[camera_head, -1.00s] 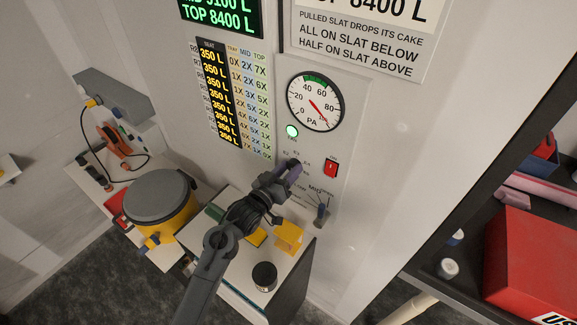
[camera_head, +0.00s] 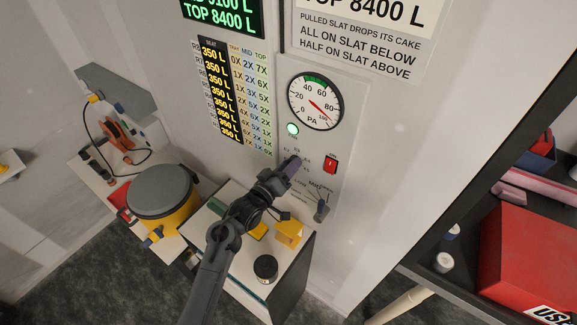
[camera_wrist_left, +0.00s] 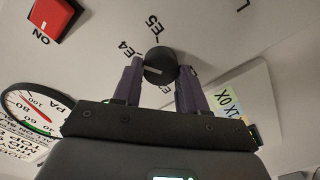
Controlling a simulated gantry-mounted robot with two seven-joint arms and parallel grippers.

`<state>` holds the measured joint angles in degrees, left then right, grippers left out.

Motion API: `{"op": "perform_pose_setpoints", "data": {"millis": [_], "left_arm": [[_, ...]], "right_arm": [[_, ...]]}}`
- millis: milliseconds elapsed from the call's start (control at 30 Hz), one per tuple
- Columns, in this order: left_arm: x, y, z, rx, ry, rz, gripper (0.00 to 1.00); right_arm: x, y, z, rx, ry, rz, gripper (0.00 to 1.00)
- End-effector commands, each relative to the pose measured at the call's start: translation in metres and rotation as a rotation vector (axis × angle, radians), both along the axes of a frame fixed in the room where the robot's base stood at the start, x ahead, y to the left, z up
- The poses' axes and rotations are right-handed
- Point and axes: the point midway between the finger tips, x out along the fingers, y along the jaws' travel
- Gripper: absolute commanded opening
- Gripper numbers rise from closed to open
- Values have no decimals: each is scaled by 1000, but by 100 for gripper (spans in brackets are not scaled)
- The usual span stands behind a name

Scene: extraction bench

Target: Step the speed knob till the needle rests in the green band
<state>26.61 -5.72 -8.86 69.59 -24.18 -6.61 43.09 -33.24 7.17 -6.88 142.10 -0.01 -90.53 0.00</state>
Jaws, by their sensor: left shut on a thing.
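My left gripper (camera_head: 292,166) reaches the panel on the wall. In the left wrist view its purple fingers (camera_wrist_left: 158,82) are shut on the round black speed knob (camera_wrist_left: 161,60), one on each side. Labels E5, E4 and E3 stand around the knob; I cannot tell exactly which one the mark meets. The round gauge (camera_head: 316,101) is above the knob. Its red needle (camera_head: 319,108) points to the lower right, at the high end near 100. The green band (camera_head: 314,79) is at the top of the dial. My right gripper is out of view.
A green lamp (camera_head: 292,129) is lit. A yellow drum (camera_head: 163,203) and a small black jar (camera_head: 265,269) stand below.

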Motion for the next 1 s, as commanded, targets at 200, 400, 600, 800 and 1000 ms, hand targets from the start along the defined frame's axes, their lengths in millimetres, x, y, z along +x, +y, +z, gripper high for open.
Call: {"op": "perform_pose_setpoints", "data": {"millis": [200, 400, 600, 800, 1000], "left_arm": [[0, 0, 0, 0, -1, 1, 45], [0, 0, 0, 1, -1, 0, 67], [0, 0, 0, 2, -1, 0, 67], [-6, 4, -1, 1, 0, 1, 67], [-25, 17, -2, 3, -1, 1, 67]], "right_arm": [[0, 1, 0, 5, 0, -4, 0], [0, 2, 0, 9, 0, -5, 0], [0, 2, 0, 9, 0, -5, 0], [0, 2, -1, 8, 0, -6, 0], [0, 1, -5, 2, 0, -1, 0]]}}
